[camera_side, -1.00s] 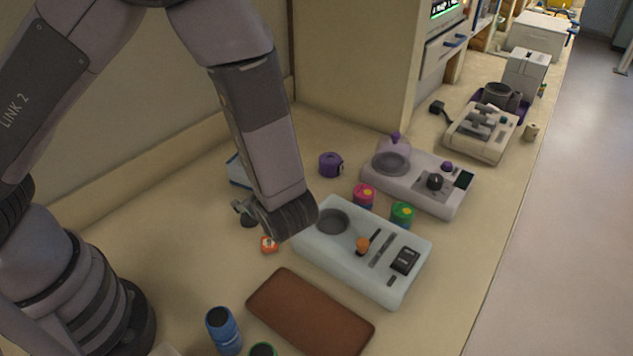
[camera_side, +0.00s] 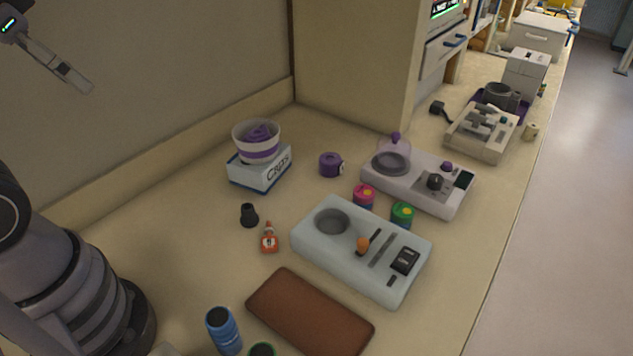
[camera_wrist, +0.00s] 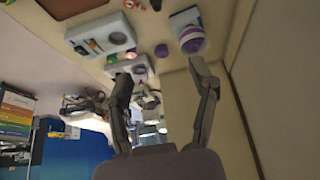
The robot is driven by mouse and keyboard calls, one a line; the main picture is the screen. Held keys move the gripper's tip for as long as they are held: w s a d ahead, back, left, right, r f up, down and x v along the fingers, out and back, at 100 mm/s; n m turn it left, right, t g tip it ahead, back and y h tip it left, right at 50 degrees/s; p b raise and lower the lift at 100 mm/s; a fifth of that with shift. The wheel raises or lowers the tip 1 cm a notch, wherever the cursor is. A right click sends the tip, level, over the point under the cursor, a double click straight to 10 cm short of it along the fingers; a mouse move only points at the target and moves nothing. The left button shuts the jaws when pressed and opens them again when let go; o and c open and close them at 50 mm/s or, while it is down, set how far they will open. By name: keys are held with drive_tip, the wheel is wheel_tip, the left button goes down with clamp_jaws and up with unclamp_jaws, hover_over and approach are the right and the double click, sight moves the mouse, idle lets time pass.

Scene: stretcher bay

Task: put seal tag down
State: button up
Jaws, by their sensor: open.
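The seal tag (camera_side: 269,240) is a small orange-red tag with a white mark. In the wrist view a small orange bit at the top edge (camera_wrist: 129,4) looks like the same tag. My gripper (camera_wrist: 160,72) is open, with nothing between its two fingers. In the side view only part of it (camera_side: 75,75) shows at the upper left, high above the bench and well away from the tag.
A purple-striped bowl (camera_side: 257,152) sits on a white box (camera_side: 262,180).

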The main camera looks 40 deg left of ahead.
drive_tip(key=shift+o, duration=0.3)
drive_tip(key=m+g, duration=0.6)
drive_tip(key=m, duration=2.1)
hover_over(269, 239)
wheel_tip(269, 239, down, 35)
drive_tip(key=shift+f, duration=0.1)
wheel_tip(269, 239, down, 6)
drive_tip(key=shift+r, duration=0.2)
